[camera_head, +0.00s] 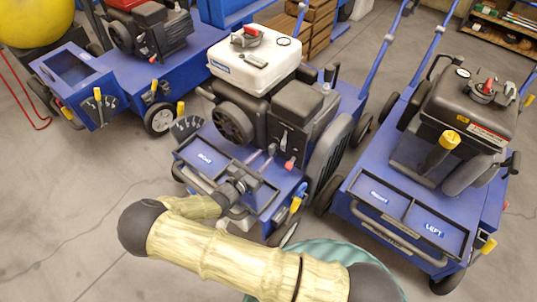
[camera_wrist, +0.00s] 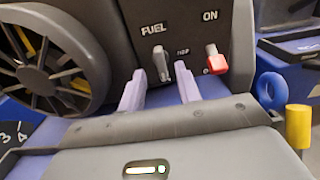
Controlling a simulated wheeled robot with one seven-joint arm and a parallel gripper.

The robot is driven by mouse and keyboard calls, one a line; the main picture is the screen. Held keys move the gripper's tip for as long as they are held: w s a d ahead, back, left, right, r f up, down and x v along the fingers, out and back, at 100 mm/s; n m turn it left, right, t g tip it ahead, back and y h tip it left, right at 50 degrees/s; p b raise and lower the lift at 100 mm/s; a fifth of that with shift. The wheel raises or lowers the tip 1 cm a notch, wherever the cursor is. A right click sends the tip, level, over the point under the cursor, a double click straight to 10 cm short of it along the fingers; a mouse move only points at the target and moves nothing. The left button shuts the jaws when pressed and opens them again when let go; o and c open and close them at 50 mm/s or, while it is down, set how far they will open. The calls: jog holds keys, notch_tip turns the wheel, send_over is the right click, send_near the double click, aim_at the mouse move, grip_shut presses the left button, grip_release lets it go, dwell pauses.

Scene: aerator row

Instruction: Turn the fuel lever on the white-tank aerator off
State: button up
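The white-tank aerator (camera_head: 262,75) stands in the middle of the head view, with a black engine under its white tank. In the wrist view its dark panel carries a small grey fuel lever (camera_wrist: 160,63) under the word FUEL, pointing roughly up and down. My gripper (camera_wrist: 161,80) is open, with one pale finger on each side of the lever, lower in the picture. The fingers look apart from the lever; how far they are in depth I cannot tell. In the head view my gripper (camera_head: 240,184) is over the aerator's blue deck, in front of the engine.
A red switch (camera_wrist: 215,61) under the word ON sits just right of the lever. A round recoil housing (camera_wrist: 47,62) is to the left. A black-tank aerator (camera_head: 468,103) stands to the right and a red-topped blue machine (camera_head: 140,30) to the left. Grey floor lies between.

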aim_at(270, 151)
jog(key=b+x, duration=0.1)
jog(key=x, duration=0.2)
jog(key=shift+w+d+f, duration=0.1)
jog(key=shift+w+d, duration=0.1)
jog(key=shift+w, duration=0.1)
jog(key=shift+w+d, duration=0.1)
jog(key=shift+d, duration=0.15)
jog(key=c, duration=0.7)
